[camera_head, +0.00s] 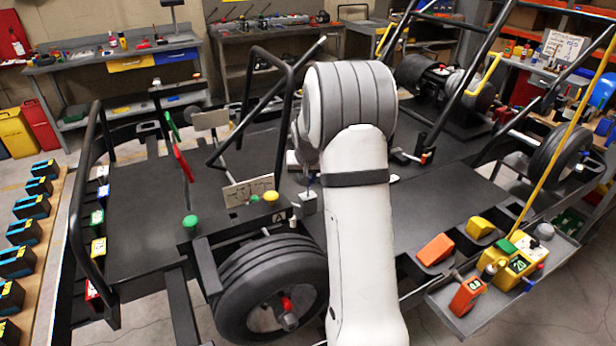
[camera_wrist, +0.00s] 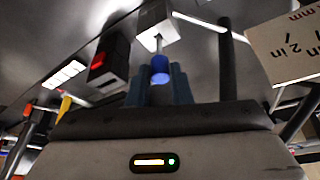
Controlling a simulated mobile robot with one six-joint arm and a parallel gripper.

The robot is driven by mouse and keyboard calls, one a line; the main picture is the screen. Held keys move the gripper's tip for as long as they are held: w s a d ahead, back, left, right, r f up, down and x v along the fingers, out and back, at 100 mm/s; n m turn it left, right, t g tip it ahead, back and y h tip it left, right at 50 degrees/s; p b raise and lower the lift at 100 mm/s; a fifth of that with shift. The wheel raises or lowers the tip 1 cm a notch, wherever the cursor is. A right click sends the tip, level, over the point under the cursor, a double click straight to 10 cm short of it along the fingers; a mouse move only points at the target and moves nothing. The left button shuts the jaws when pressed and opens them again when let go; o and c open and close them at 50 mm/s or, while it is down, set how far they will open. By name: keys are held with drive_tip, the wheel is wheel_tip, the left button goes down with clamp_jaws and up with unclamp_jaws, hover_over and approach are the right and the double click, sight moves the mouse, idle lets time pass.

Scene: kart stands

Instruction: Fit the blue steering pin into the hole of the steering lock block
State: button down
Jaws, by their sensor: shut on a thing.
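In the wrist view my gripper (camera_wrist: 160,88) is shut on the blue steering pin, whose blue head (camera_wrist: 160,68) sits between the dark blue-grey fingers. The pin's thin silver shaft points away from the fingers to the pale grey steering lock block (camera_wrist: 146,29). The shaft's end is at the dark square opening in the block's near face; I cannot tell how far inside it is. In the head view a small grey block (camera_head: 308,204) shows beside my arm with a thin shaft above it.
A dark block with a red part (camera_wrist: 110,55) is left of the lock block in the wrist view, and a printed sign (camera_wrist: 290,45) is at the right. In the head view, black frame bars (camera_head: 262,105), a green button (camera_head: 190,221) and a yellow button (camera_head: 271,197) are nearby.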

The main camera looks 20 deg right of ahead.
sight(308, 192)
drive_tip(key=shift+f+b, duration=1.5)
drive_tip(key=shift+f, duration=0.45)
drive_tip(key=shift+f+b, duration=0.3)
drive_tip(key=shift+b, duration=0.1)
drive_tip(key=c, duration=1.2)
unclamp_jaws()
drive_tip(key=shift+c, duration=0.2)
